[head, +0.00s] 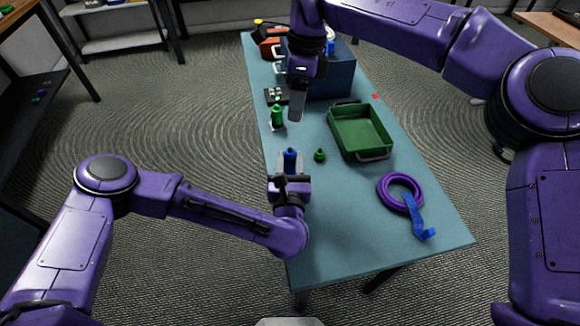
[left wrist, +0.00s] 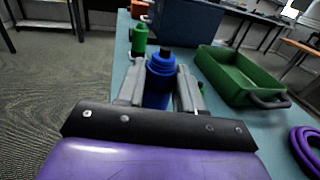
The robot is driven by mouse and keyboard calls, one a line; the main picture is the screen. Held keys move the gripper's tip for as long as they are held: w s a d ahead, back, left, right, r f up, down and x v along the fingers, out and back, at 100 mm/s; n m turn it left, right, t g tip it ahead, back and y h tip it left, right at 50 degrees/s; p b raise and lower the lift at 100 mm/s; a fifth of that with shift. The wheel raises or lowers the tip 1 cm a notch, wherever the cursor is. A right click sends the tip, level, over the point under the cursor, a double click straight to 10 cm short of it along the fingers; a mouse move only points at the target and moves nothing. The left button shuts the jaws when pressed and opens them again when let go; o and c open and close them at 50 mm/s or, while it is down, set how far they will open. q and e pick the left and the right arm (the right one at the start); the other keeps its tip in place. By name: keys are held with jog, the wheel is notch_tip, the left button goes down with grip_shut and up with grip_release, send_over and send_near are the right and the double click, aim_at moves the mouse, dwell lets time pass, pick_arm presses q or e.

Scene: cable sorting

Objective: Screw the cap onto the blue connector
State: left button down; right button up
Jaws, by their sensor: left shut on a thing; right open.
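The blue connector (head: 290,157) is upright near the table's left edge. It has a ribbed body and a narrower dark top in the left wrist view (left wrist: 161,70). My left gripper (head: 289,167) is shut on it, with one finger on each side. A small green cap-like piece (head: 319,155) lies on the table just right of the connector; whether it is the cap is unclear. A green bottle-shaped connector (head: 277,116) stands farther back. My right gripper (head: 297,116) is open, pointing down above the table behind the blue connector, with nothing visible in it.
A green tray (head: 345,148) with grey handles lies right of the connector. A purple ring (head: 382,190) and a blue strap (head: 411,207) lie front right. A dark blue box (head: 335,82) and a small dark device (head: 272,97) are farther back. The table front (head: 340,235) is clear.

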jog(key=f, duration=0.3)
jog(key=s+a+f, duration=0.1)
jog(key=f, duration=0.7)
jog(key=shift+s+a+f, duration=0.15)
jog(key=shift+s+f, duration=0.05)
jog(key=shift+f, duration=0.05)
grip_shut()
jog(key=shift+c, duration=0.9)
grip_release()
jog(key=shift+r, duration=2.3)
jog(key=o, duration=0.6)
jog(key=shift+c, duration=0.2)
